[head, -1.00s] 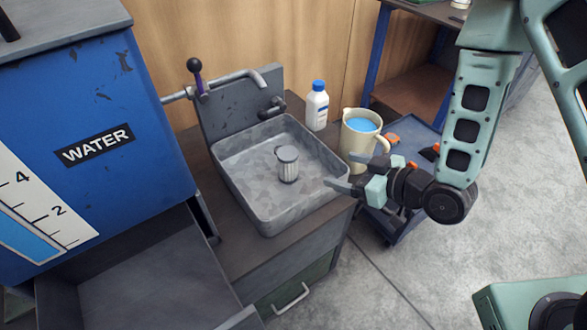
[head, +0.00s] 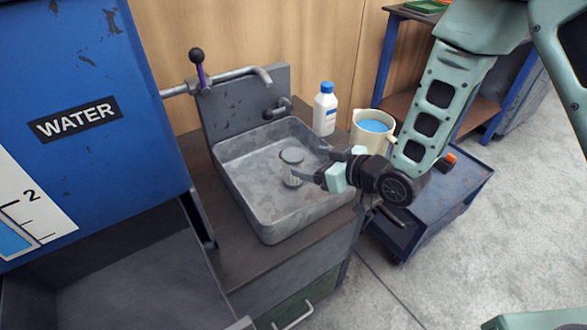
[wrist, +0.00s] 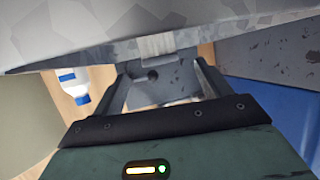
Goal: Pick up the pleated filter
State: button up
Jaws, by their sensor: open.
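In the wrist view a pale ribbed patch, apparently the filter (wrist: 156,45), shows ahead of and between the fingers. My gripper (head: 316,164) is open over the right side of the basin, its fingers pointing left at the filter. The fingertips are close to its right side; I cannot tell whether they touch it. Both fingers of my gripper (wrist: 162,72) show in the wrist view with a gap between them.
A white bottle with a blue cap (head: 325,108) and a cream jug of blue liquid (head: 371,128) stand right of the basin, near my arm. A faucet (head: 232,79) reaches over the basin's back. The blue WATER tank (head: 85,75) is at left.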

aim_at(301, 159)
jog(key=shift+x, duration=2.65)
jog(key=c, duration=1.2)
